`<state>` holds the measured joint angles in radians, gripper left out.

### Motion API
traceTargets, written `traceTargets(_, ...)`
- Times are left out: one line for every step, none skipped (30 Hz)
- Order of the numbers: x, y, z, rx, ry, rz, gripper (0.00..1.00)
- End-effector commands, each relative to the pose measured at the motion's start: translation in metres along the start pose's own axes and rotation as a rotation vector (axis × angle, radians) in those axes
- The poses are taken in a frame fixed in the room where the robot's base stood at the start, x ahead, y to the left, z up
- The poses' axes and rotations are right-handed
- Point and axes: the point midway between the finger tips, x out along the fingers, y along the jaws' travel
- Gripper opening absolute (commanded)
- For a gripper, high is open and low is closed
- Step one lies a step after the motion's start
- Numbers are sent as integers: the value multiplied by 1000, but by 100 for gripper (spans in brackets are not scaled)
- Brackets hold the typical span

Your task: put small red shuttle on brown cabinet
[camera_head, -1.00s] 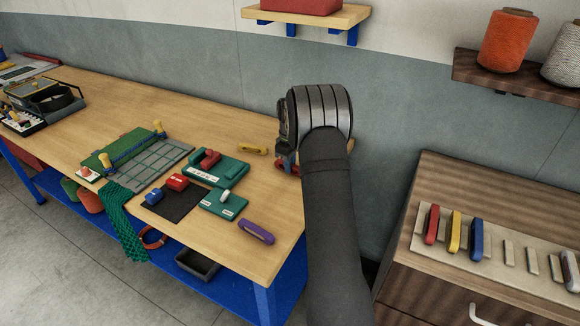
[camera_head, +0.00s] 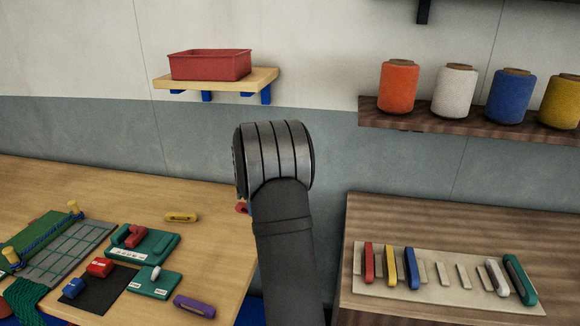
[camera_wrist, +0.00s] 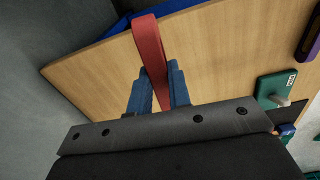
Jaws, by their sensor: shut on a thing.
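The small red shuttle (camera_wrist: 151,55) is between the blue fingers of my gripper (camera_wrist: 157,88) in the wrist view, and the gripper is shut on it. The shuttle sticks out past the fingertips, with the wooden workbench behind it. In the head view my wrist hides the fingers, and only a bit of the red shuttle (camera_head: 241,207) shows at its left, near the workbench's right end. The brown cabinet (camera_head: 400,215) stands at the right, beyond a gap from the workbench.
A pale rack (camera_head: 452,297) on the cabinet holds red, yellow, blue, white and green shuttles, with bare pegs between. The cabinet top behind it is clear. Yellow (camera_head: 181,217) and purple (camera_head: 194,306) shuttles lie on the workbench (camera_head: 120,190). A spool shelf (camera_head: 440,120) hangs above the cabinet.

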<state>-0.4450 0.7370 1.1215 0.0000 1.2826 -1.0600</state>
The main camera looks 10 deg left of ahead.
Motion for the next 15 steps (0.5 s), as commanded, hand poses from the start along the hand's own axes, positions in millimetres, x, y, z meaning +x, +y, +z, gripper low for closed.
traceTargets(0,1,3,10,0,0,0)
traceTargets(0,1,5,22,0,0,0)
traceTargets(0,3,10,48,0,-1,0)
traceTargets(1,4,14,73,0,-1,0)
traceTargets(2,5,19,106,-1,-1,0)
traceTargets(3,7,28,160,-1,-2,0)
traceTargets(4,9,36,207,-1,-2,0)
traceTargets(5,11,44,259,-1,-2,0)
traceTargets(6,14,56,337,-1,-1,0)
traceTargets(8,15,66,398,-1,-1,0)
traceTargets(9,17,76,463,-1,-1,0)
traceTargets(10,18,89,549,-1,-1,0)
traceTargets(12,20,99,613,-1,-1,0)
traceTargets(13,21,109,676,-1,-1,0)
traceTargets(15,22,122,761,-1,-1,0)
